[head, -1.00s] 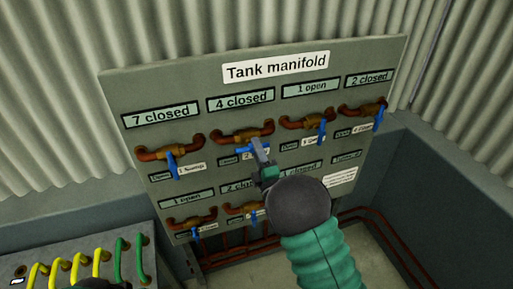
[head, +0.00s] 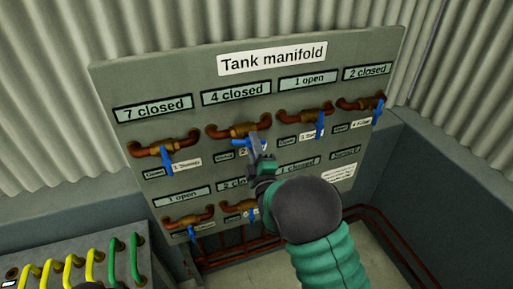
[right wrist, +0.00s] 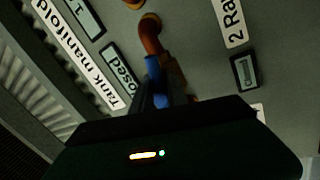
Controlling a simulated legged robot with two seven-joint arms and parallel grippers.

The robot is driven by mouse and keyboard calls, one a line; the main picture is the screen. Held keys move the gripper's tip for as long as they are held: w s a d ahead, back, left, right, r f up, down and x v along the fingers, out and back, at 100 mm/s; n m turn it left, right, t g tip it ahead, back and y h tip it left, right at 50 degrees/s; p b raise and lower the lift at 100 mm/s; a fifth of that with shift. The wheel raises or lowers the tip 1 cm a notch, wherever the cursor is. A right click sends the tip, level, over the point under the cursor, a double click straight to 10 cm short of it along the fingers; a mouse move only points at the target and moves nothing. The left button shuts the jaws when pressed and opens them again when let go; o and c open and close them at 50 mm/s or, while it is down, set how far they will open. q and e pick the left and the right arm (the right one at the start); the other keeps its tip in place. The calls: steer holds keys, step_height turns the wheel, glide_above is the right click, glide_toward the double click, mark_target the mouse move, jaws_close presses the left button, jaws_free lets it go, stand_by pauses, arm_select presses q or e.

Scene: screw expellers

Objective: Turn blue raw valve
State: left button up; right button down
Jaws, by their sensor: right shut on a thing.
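The blue valve handle (head: 239,142) sits on the second brass valve (head: 241,131) of the top row, under the plate reading "4 closed" (head: 236,94). The handle points roughly sideways, to the left. My right gripper (head: 257,142) is shut on the handle and hides part of it and of the label below. In the right wrist view the blue handle (right wrist: 153,70) shows at the jaws, by a red-brown pipe (right wrist: 150,35). A label there reads "2 Ra" (right wrist: 236,24), cut off. My left gripper cannot be made out.
The Tank manifold board (head: 388,62) carries several other valves with blue handles, such as one at left (head: 167,157) and one at right (head: 377,110). A panel with yellow and green hoses (head: 113,258) stands at lower left. Corrugated wall is behind.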

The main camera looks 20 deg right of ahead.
steer(key=m+b, duration=0.1)
steer(key=a+m+b, duration=0.1)
steer(key=m, duration=0.1)
steer(key=shift+h, duration=0.4)
steer(key=m+b, duration=0.1)
steer(key=m+h+b, duration=0.1)
steer(key=m, duration=0.1)
steer(key=shift+w+a+r+m+g, duration=0.1)
steer(key=shift+a+m+g, duration=0.1)
steer(key=shift+m+g, duration=0.1)
steer(key=shift+r+m+g+h+b, duration=0.1)
steer(key=shift+m+g+h+b, duration=0.25)
steer(key=shift+m, duration=0.65)
steer(key=shift+r+m+g+h+b, duration=0.15)
steer(key=shift+m+b, duration=0.3)
steer(key=shift+m, duration=0.55)
steer(key=shift+d, duration=0.1)
steer(key=c, duration=1.3)
jaws_free()
steer(key=shift+c, duration=0.2)
steer(key=shift+f, duration=0.1)
steer(key=shift+f, duration=0.15)
